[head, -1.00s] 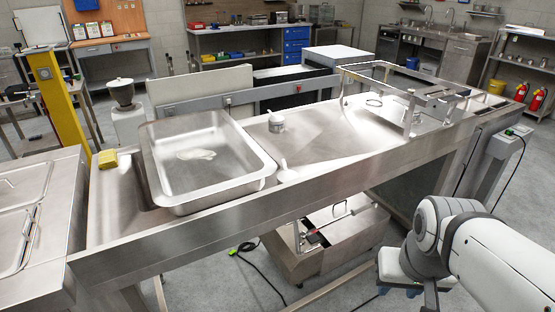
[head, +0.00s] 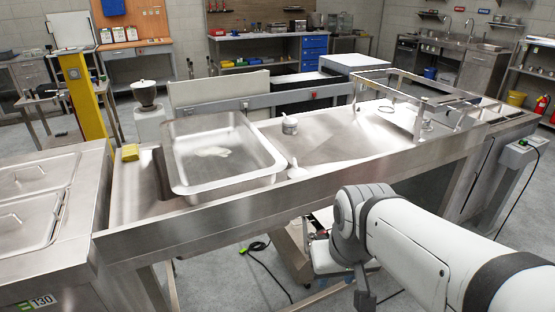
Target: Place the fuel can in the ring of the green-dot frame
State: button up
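A small grey metal can (head: 290,125), which looks like the fuel can, stands upright on the steel table right of the large pan. An open steel frame (head: 419,119) stands on legs at the table's right end. Ring shapes (head: 427,125) show low within it; I see no green dot at this size. My arm enters from the lower right, bent in front of the table. I cannot make out gripper fingers in view. The can stands free, apart from the frame and my arm.
A deep steel pan (head: 255,180) fills the table's left part, with a yellow sponge (head: 130,152) beside it. A white spoon-like item (head: 297,171) lies near the front edge. Bare tabletop (head: 345,140) lies between can and frame. A cable (head: 262,262) is on the floor.

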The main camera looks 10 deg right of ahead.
aim_at(386, 110)
jog(key=z, duration=0.05)
jog(key=i, duration=1)
jog(key=u, duration=0.05)
